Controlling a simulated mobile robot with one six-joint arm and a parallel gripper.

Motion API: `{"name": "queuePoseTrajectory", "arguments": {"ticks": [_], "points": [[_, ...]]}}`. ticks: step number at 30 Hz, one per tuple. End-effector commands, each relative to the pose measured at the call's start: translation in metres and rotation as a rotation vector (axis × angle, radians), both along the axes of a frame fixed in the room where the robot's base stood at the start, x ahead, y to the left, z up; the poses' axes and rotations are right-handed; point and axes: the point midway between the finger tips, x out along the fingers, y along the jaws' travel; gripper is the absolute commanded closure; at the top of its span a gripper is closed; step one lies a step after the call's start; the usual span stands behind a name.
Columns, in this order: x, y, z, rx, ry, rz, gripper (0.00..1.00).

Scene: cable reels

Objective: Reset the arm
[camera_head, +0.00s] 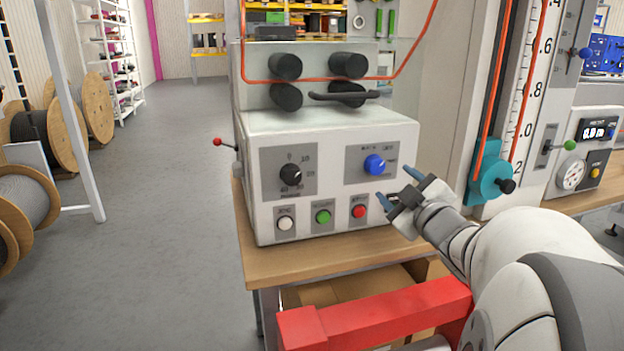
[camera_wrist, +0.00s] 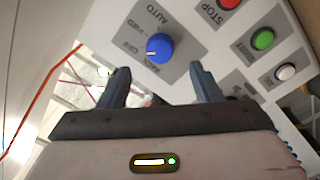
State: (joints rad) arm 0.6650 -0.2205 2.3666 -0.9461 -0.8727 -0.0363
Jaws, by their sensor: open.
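My gripper (camera_head: 396,188) is open and empty, its two blue-grey fingers apart. In the head view it is at the right front of the white control box, close to the blue knob (camera_head: 375,165). In the wrist view my gripper (camera_wrist: 158,88) points toward the box's front panel, with the blue knob (camera_wrist: 160,47) above and between the fingertips. The fingers do not appear to hold the knob. Whether a fingertip touches the panel cannot be told.
The white control box (camera_head: 330,130) stands on a wooden bench (camera_head: 300,262). It bears a black knob (camera_head: 291,174) and white, green and red buttons. A teal part (camera_head: 490,183) and a scale stand to the right. Cable reels (camera_head: 62,140) are at the left; the grey floor between is clear.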

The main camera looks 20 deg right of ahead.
Motion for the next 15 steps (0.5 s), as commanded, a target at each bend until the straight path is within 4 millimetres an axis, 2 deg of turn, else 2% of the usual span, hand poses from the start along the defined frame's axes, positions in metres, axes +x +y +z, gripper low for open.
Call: {"name": "queuePoseTrajectory", "arguments": {"ticks": [5, 8, 12, 15], "points": [[0.001, 0.000, 0.002, 0.004, 0.005, -0.006, 0.42], [0.003, 0.001, 0.011, 0.029, 0.033, -0.045, 0.42], [0.003, 0.005, 0.026, 0.119, 0.139, -0.165, 0.42], [-0.004, 0.013, 0.029, 0.212, 0.257, -0.265, 0.42]]}}
